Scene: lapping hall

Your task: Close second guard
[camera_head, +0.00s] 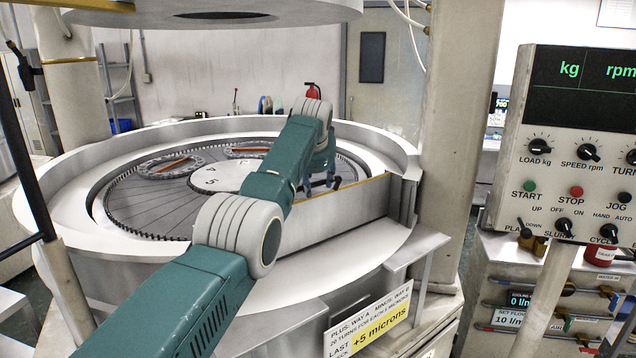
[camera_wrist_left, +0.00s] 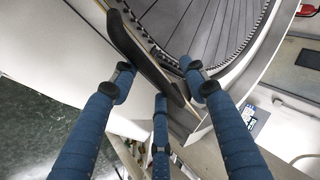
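The round lapping machine has a pale rim wall (camera_head: 60,195) around a toothed plate. At its front right stands a grey guard panel (camera_head: 345,213) with a yellow top edge. A narrow gap shows between its right end and the rim wall. My left gripper (camera_head: 321,184) is over the inner side of this panel, near its top edge. In the left wrist view its blue fingers (camera_wrist_left: 160,88) are spread apart around a dark curved bar (camera_wrist_left: 148,55). I cannot tell whether they touch it. My arm hides part of the panel's left end. My right gripper is out of view.
A control console (camera_head: 575,150) with knobs and buttons stands at the right. A thick column (camera_head: 462,130) rises beside the machine. A label (camera_head: 368,325) is on its front. Ring carriers (camera_head: 170,164) lie on the plate.

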